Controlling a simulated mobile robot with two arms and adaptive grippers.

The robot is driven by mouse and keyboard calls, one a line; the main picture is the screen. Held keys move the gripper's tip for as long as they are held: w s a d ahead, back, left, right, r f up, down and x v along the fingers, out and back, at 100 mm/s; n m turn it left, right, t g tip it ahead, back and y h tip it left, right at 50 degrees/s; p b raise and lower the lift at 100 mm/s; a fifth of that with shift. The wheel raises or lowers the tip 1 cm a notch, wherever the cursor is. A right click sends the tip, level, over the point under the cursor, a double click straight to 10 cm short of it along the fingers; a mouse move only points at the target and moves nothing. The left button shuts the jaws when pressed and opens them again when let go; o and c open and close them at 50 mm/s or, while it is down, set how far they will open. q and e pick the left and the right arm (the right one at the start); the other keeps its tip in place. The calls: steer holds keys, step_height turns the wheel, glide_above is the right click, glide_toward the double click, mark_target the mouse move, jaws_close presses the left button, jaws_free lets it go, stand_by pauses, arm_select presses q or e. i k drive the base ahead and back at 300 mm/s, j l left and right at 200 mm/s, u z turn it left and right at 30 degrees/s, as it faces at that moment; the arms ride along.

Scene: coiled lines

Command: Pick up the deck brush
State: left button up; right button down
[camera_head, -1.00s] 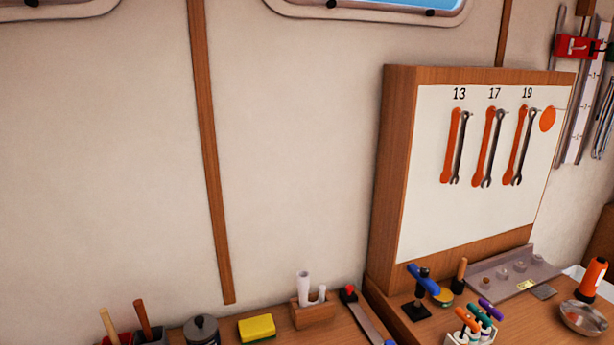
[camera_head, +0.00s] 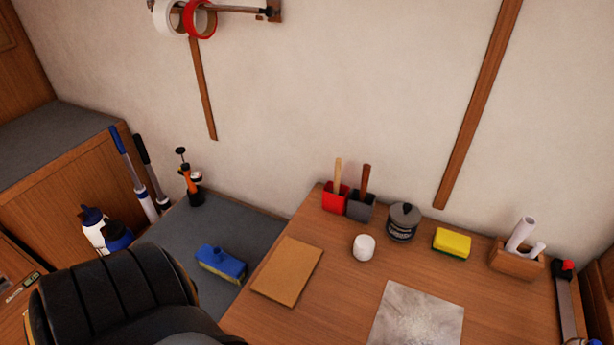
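The deck brush appears to be the blue block with a short stub on top and yellow bristles below (camera_head: 221,263). It lies on a grey surface (camera_head: 248,228), left of the wooden worktop, and nothing holds it. Neither of my grippers can be made out in the head view.
The wooden worktop (camera_head: 340,291) holds a tan board (camera_head: 287,271), a white jar (camera_head: 364,247), a lidded pot (camera_head: 404,221) and a yellow sponge (camera_head: 452,243). An orange and black tool (camera_head: 191,180) stands behind the brush. Bottles (camera_head: 95,228) stand left. A black ribbed shape fills the lower left.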

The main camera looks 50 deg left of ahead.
mark_target(212, 259)
steer(key=u, duration=2.15)
